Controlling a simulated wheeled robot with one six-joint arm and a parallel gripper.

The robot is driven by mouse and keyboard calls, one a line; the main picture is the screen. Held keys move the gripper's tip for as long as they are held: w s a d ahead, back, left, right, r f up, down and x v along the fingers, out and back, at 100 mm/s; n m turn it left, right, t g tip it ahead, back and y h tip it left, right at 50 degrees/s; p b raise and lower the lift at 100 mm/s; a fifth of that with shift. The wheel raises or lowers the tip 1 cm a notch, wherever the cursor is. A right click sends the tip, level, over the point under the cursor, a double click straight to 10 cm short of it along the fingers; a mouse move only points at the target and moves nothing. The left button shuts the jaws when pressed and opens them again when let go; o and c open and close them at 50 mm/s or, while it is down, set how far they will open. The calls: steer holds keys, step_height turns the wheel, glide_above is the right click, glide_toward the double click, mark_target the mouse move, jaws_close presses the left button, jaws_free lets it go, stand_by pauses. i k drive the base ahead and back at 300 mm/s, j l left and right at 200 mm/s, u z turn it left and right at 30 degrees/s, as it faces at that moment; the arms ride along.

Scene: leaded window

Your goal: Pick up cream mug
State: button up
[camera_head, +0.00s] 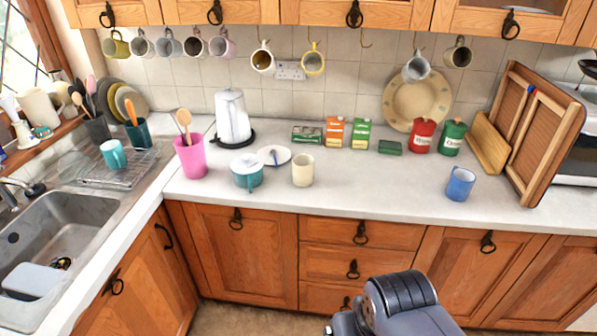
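A cream mug (302,171) stands upright on the white countertop (370,190), near the front edge and left of the picture's middle. No handle shows clearly on it. Part of my arm, dark grey, shows at the bottom, below and to the right of the mug and in front of the drawers. My gripper's fingers are not in view. Nothing touches the mug.
A small plate (274,156) lies behind the pot. A pink utensil holder (190,157) stands left, a blue mug (460,184) right. Small boxes (334,132) and canisters (423,136) stand at the back. Mugs hang above. The counter between cream and blue mugs is clear.

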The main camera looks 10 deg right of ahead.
mark_target(303, 165)
steer(key=i+z, duration=0.25)
steer(key=i, duration=0.35)
steer(key=i+j+z, duration=0.2)
steer(key=i, duration=0.4)
